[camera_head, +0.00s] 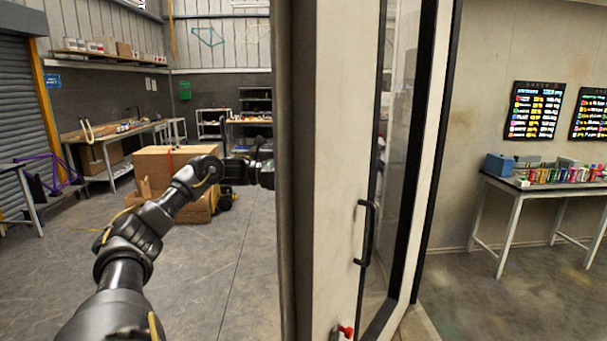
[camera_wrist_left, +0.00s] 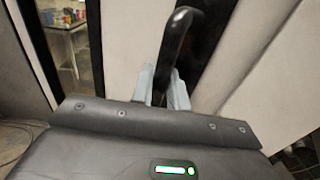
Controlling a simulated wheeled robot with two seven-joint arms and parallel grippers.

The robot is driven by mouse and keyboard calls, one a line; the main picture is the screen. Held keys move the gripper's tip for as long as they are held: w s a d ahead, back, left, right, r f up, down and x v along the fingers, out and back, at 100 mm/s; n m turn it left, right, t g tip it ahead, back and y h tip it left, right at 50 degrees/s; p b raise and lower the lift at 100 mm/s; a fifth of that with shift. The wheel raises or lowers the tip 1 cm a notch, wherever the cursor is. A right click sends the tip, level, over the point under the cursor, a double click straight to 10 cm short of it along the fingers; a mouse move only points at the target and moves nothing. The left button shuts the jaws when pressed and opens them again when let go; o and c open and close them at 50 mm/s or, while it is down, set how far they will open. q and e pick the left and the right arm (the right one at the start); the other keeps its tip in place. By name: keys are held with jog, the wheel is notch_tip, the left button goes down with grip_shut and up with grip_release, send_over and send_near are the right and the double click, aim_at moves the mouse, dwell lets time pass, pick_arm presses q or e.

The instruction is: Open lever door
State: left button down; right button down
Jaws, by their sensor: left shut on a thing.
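A tall pale door-like panel (camera_head: 335,170) with a dark brown edge stands upright in the middle of the head view. A black handle (camera_head: 368,232) and a red knob (camera_head: 345,330) are on its right side. My left arm reaches in from the left, and its hand passes behind the brown edge, so its fingertips are hidden there. In the left wrist view my left gripper (camera_wrist_left: 166,90) is shut on a black lever handle (camera_wrist_left: 176,42), with a pale finger on each side. How far the door is open cannot be told. My right gripper is not in view.
A tall glass pane (camera_head: 400,140) with black framing stands right of the panel. A table (camera_head: 515,190) with colourful cans is farther right. Cardboard boxes (camera_head: 165,165) and a workbench (camera_head: 115,137) are at left. The grey floor between is mostly clear.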

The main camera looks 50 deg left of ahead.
pick_arm(q)
jog(key=c, duration=1.4)
grip_release()
jog(key=shift+w, duration=0.1)
jog(key=shift+f, duration=0.1)
jog(key=b+v, duration=0.7)
jog(key=v, duration=0.3)
jog(key=shift+s+a, duration=0.25)
jog(key=shift+s, duration=0.05)
